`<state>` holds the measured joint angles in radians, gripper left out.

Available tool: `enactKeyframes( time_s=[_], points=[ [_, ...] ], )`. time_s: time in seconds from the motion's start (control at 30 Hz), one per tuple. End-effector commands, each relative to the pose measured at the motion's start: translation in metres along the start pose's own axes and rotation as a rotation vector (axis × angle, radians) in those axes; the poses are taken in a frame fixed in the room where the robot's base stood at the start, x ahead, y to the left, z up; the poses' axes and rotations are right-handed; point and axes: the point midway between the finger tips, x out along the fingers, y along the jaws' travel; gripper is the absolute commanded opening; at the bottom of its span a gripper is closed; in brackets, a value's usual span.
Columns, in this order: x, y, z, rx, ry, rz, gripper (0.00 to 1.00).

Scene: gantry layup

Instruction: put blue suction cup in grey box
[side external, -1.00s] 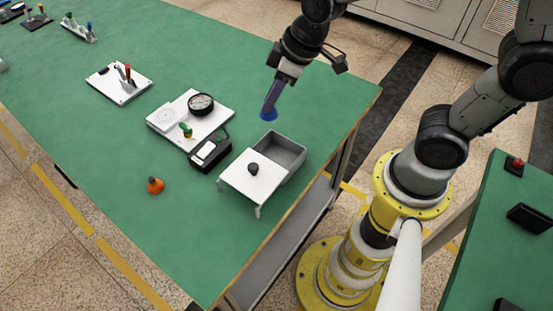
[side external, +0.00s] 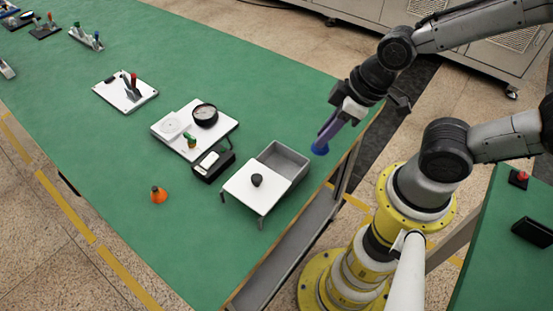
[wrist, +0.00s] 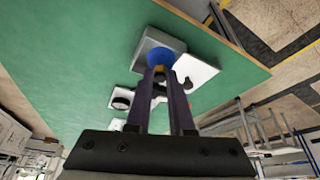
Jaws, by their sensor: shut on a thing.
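The blue suction cup (side external: 319,148) is at the tip of my gripper (side external: 326,136), which is shut on it. In the wrist view the blue cup (wrist: 160,57) shows between the two fingertips (wrist: 160,74). The grey box (side external: 290,158) is an open tray on the green table, with a white raised plate over its near side. In the side view my gripper holds the cup to the right of the box's open part, near the table edge. In the wrist view the cup covers part of the grey box (wrist: 148,40); its exact height above the table is unclear.
A small black knob (side external: 257,180) sits on the white plate (side external: 250,194). Left of it are a black device (side external: 214,166) and a white board (side external: 220,125) with a round gauge. An orange suction cup (side external: 158,195) stands at the front left. Green table surface lies clear behind the box.

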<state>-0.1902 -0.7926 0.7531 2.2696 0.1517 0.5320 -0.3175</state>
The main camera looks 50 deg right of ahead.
Motion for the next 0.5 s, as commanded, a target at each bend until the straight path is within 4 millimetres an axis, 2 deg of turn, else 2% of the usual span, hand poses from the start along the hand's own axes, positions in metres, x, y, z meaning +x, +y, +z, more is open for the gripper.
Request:
enactKeyframes(
  time_s=[0.27,0.5],
  points=[
    [0.051,0.008,-0.047,0.000,-0.004,-0.001,0.00],
    [0.100,0.012,-0.061,0.000,-0.002,-0.001,0.00]
  ],
)
